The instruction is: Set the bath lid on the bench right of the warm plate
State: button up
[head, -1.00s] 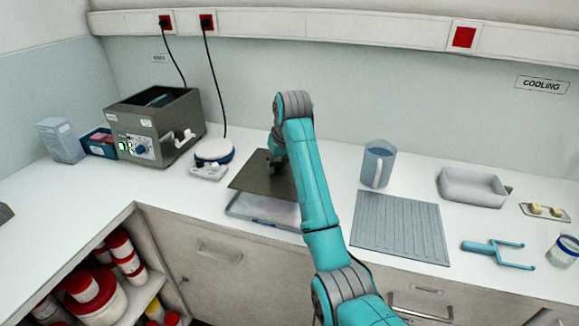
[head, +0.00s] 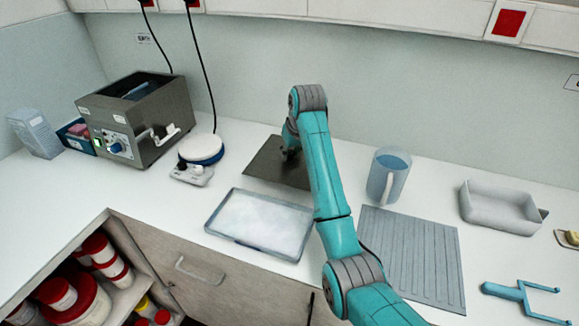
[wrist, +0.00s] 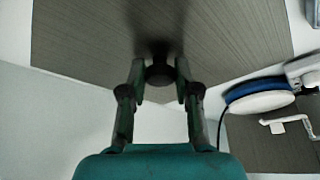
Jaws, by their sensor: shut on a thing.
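The bath lid (head: 268,162) is a dark grey flat plate with a black knob. It lies level at the bench, right of the warm plate (head: 203,149), a white disc with a blue rim. My gripper (head: 290,153) is over the lid, partly hidden by my arm. In the wrist view, my gripper (wrist: 160,75) is shut on the knob of the lid (wrist: 90,40). I cannot tell whether the lid touches the bench. The open steel bath (head: 140,115) stands left of the warm plate, which also shows in the wrist view (wrist: 262,101).
A clear shallow tray (head: 235,240) is in front of the lid. A jug (head: 388,178) and a ribbed grey mat (head: 425,255) are to the right, with a white tub (head: 500,208) beyond. The wall is close behind. A black cord runs up behind the warm plate.

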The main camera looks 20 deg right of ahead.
aim_at(292, 161)
jog(key=shift+f, duration=2.4)
jog(key=o, duration=1.1)
jog(key=shift+f, duration=0.1)
jog(key=shift+c, duration=0.2)
jog(key=v, duration=1.2)
